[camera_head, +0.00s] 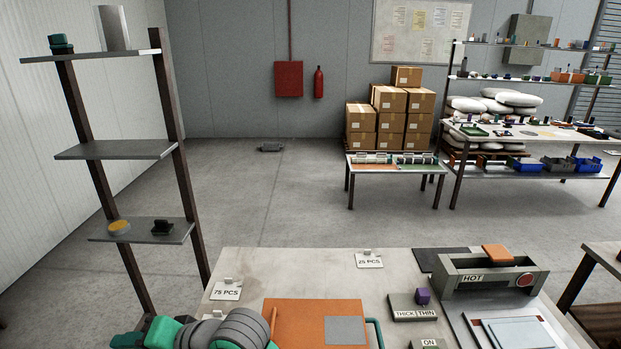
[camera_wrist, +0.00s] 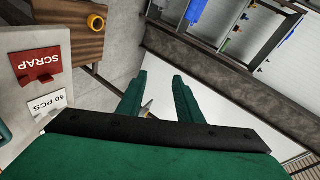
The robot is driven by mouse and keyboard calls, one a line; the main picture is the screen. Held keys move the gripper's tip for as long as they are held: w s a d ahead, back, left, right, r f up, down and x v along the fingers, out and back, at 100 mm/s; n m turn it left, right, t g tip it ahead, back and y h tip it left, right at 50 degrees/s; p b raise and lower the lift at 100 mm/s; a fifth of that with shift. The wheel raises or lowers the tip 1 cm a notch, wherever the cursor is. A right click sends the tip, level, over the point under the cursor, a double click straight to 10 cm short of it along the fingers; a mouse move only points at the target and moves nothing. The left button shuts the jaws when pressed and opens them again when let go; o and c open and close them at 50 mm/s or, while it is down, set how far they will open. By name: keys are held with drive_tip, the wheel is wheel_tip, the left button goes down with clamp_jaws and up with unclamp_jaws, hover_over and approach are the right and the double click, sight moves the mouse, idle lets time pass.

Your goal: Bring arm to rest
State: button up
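My gripper (camera_wrist: 159,76) shows in the wrist view with its two green fingers apart. The space between the fingertips looks empty. A small pale pointed shape shows low between the fingers, and I cannot tell what it is. In the head view my grey and green arm is folded at the bottom edge, left of the orange mat; the fingers cannot be made out there.
The worktable (camera_head: 315,265) bears an orange mat (camera_head: 300,310), a HOT machine (camera_head: 470,278) and a THICK/THIN switch box (camera_head: 413,308). A shelf rack (camera_head: 115,150) stands at left. The wrist view shows a SCRAP sign (camera_wrist: 38,64) and a 50 PCS sign (camera_wrist: 45,105).

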drive_tip(key=w+d+f+m+t+h, duration=0.2)
drive_tip(key=w+d+f+m+t, duration=0.2)
drive_tip(key=d+f+m+t, duration=0.6)
drive_tip(key=s+d+f+t+h, duration=0.4)
drive_tip(key=s+d+f+h, duration=0.2)
drive_tip(key=s+d, duration=0.15)
drive_tip(key=s+d+f+n+h, duration=0.2)
drive_tip(key=s+d, duration=0.5)
drive_tip(key=s, duration=0.4)
drive_tip(key=s+d+f+n+g+h, duration=0.1)
drive_tip(key=s+d+n, duration=0.5)
drive_tip(key=s, duration=0.6)
wheel_tip(320, 180, down, 3)
drive_tip(key=shift+d+r+n+h, duration=0.1)
drive_tip(key=shift+d+n+h, duration=0.3)
drive_tip(key=shift+d+h, duration=0.7)
